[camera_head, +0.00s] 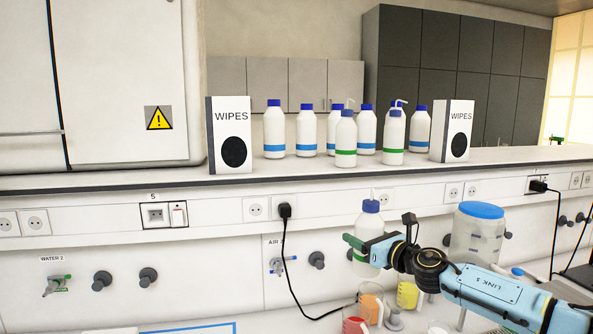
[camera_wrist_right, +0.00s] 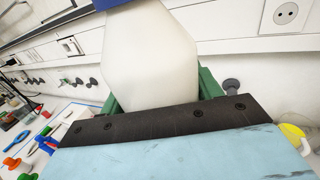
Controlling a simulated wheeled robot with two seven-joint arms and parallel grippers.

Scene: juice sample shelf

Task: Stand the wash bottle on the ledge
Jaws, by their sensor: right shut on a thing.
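The wash bottle (camera_head: 370,222) is white with a blue cap and a thin spout. My right gripper (camera_head: 364,252) is shut on it, with green fingers around its lower body, and holds it roughly upright below the ledge, in front of the wall panel. In the right wrist view the bottle's white body (camera_wrist_right: 148,55) fills the middle, between the green fingers (camera_wrist_right: 160,92). The ledge (camera_head: 330,171) runs across the view above the bottle, with similar bottles standing on it. My left gripper is out of view.
Two WIPES boxes (camera_head: 230,135) (camera_head: 457,130) flank several white bottles (camera_head: 305,130) on the ledge. Some bottles have blue bands, others green. The ledge left of the left box is clear. A large blue-lidded jar (camera_head: 477,240) and beakers (camera_head: 369,302) stand below. A black cable (camera_head: 287,260) hangs from a socket.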

